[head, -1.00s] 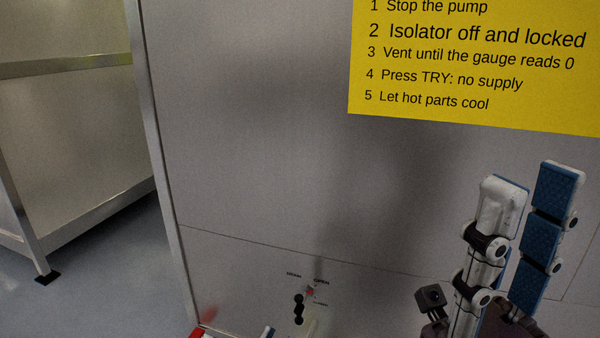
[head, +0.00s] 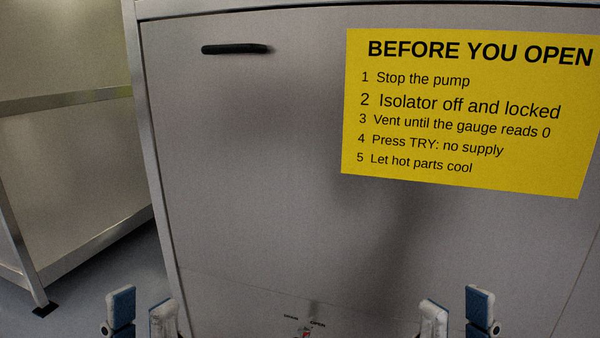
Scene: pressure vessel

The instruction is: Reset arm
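My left gripper (head: 142,312) is at the bottom left, its two blue-and-white fingers pointing up and apart with nothing between them. My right gripper (head: 457,312) is at the bottom right, also with its fingers up, apart and empty. Both stand in front of the grey panel (head: 270,150); I cannot tell how far from it. The lower parts of both grippers are cut off by the frame's bottom edge.
A yellow sign (head: 470,115) headed "BEFORE YOU OPEN" is on the panel. A black handle (head: 235,48) is at the panel's upper left. A small labelled drain valve (head: 304,333) shows partly at the bottom. A metal-framed cabinet (head: 70,170) stands left, with floor between.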

